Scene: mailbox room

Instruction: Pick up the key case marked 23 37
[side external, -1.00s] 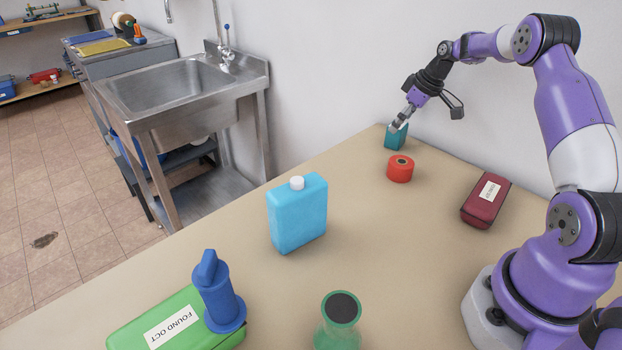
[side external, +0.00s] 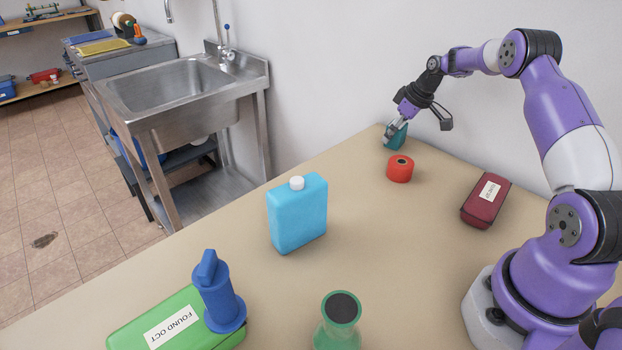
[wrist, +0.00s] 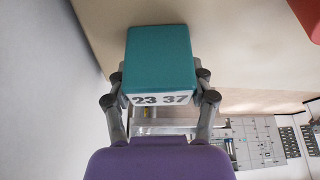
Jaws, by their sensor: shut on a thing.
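The key case (side external: 398,138) is a small teal box at the far corner of the table, by the wall. In the side external view it looks tilted, and my gripper (side external: 391,131) partly covers it. In the wrist view the key case (wrist: 159,57) shows its teal face and a white label reading 23 37. The fingers of my gripper (wrist: 160,92) close on both sides of it at the label end. Whether its lower edge touches the table is not clear.
A red tape roll (side external: 400,169) stands close to the key case. A dark red case (side external: 486,200), a light blue bottle (side external: 297,215), a green case (side external: 130,330), a blue stamp-like object (side external: 217,295) and a green flask (side external: 338,325) stand elsewhere. The wall borders the table behind.

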